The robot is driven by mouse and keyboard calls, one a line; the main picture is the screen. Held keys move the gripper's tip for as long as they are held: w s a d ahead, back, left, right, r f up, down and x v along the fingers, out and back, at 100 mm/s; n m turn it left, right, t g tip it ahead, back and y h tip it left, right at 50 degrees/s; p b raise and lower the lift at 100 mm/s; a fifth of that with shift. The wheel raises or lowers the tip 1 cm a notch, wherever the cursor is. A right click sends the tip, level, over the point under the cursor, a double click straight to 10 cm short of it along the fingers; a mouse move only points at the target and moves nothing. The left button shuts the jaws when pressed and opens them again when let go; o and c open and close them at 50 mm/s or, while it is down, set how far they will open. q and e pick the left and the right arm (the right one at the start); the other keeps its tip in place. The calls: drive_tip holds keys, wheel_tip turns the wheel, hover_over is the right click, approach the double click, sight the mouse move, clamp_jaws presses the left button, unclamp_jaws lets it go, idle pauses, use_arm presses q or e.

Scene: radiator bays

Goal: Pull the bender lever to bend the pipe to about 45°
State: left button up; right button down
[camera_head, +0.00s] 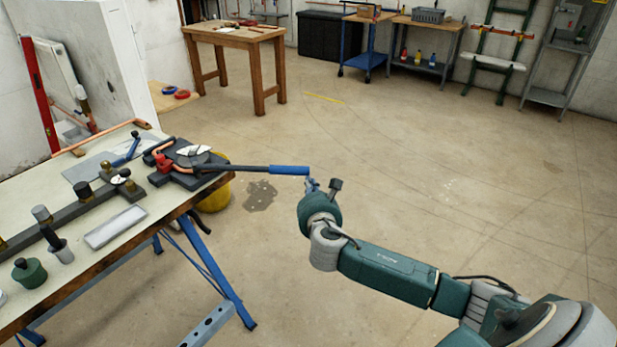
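The pipe bender (186,175) sits at the right end of the workbench, with a dark base and a red block. A copper pipe (160,146) shows at its left side; its bend angle is too small to read. The bender lever (238,168) reaches out to the right over the bench edge and ends in a blue grip (289,170). My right gripper (312,184) is at the outer end of the blue grip, mostly hidden by my wrist. I cannot tell whether it touches the grip or how far its fingers are apart. My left gripper is not in view.
The workbench (22,205) carries a long copper pipe, a grey tray (116,227), fittings and a green container (29,272). Its blue trestle legs (212,267) stand below. A yellow object (215,197) is under the bench's right end. The floor around my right arm is clear.

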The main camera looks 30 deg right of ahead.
sight(308, 173)
drive_tip(key=shift+x, duration=2.25)
drive_tip(key=shift+d, duration=0.1)
